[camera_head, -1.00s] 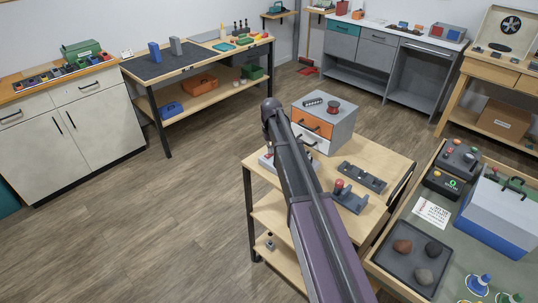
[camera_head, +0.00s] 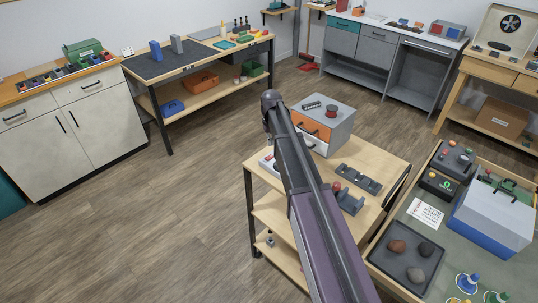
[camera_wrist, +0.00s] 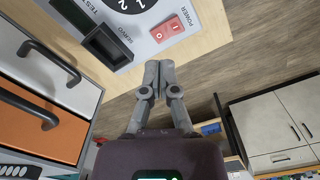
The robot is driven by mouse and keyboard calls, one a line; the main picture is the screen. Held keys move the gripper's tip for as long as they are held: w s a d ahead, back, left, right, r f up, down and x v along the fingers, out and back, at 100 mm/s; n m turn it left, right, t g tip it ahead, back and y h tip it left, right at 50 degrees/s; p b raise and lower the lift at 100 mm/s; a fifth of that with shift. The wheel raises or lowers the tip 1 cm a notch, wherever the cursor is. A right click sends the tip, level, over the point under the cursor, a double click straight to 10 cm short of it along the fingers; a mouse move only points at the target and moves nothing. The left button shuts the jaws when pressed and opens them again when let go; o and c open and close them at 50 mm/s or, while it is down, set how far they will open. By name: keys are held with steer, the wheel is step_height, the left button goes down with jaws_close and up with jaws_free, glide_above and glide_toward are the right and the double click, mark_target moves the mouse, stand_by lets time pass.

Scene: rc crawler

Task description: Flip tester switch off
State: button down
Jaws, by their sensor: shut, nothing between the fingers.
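In the head view, the tester (camera_head: 265,161) shows only as a pale edge, mostly hidden by my arm, which also hides my gripper.
The tester stands on a wooden cart (camera_head: 376,212) beside a drawer unit (camera_head: 342,132) with orange and white fronts; their dark handles are left of my gripper in the wrist view. A grey tray of rocks (camera_head: 388,275) and a blue-grey box (camera_head: 492,217) stand right. Floor at left is clear.

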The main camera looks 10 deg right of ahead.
steer(key=shift+r+p, duration=0.3)
steer(key=shift+r, duration=0.25)
steer(key=s+m, duration=0.1)
steer(key=s, duration=2.8)
steer(key=shift+d, duration=0.1)
